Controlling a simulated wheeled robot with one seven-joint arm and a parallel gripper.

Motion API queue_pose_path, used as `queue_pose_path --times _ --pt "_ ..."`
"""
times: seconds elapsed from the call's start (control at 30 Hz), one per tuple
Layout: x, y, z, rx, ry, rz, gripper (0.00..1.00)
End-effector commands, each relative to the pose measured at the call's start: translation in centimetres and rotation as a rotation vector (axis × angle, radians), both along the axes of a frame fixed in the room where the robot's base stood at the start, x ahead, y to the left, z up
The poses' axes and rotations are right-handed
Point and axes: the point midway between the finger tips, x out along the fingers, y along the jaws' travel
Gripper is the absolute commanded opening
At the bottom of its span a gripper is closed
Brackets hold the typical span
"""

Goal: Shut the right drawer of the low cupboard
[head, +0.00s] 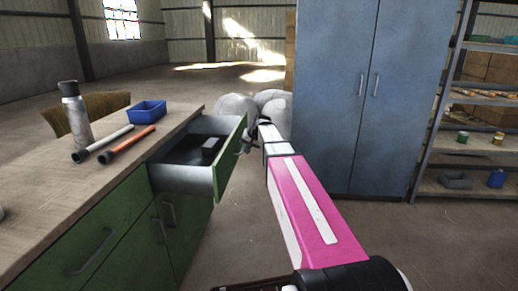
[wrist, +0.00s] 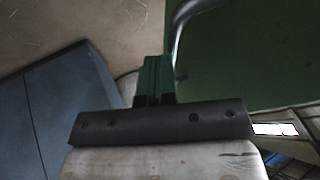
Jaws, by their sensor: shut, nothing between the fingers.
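The low cupboard (head: 119,219) is green with a wooden top and stands at the left in the head view. Its right drawer (head: 182,179) is pulled open, with a grey inside and a small dark block in it. The drawer's green front shows in the wrist view (wrist: 245,50), with its curved metal handle (wrist: 180,30). My gripper (head: 247,138) is at the outer side of that front, close to its far end. In the wrist view my gripper (wrist: 155,78) has its fingers together and empty, near the handle. I cannot tell whether they touch the front.
A tall blue cabinet (head: 335,95) and shelves (head: 470,190) stand at the right. Pale sacks (head: 236,106) lie behind the drawer.

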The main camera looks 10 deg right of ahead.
Motion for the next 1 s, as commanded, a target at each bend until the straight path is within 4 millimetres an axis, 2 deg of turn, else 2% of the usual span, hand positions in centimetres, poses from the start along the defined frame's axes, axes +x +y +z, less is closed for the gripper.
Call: queue_pose_path --times 0.03,0.6,0.8,1.0 --pt "0.7 1.7 0.0 0.0 -0.001 0.005 0.0" --pt "5.7 16.8 0.0 0.0 0.0 0.003 0.0" --pt "7.2 21.3 0.0 0.0 -0.001 0.002 0.0" --pt "8.2 24.5 0.0 0.0 0.0 0.001 0.0"
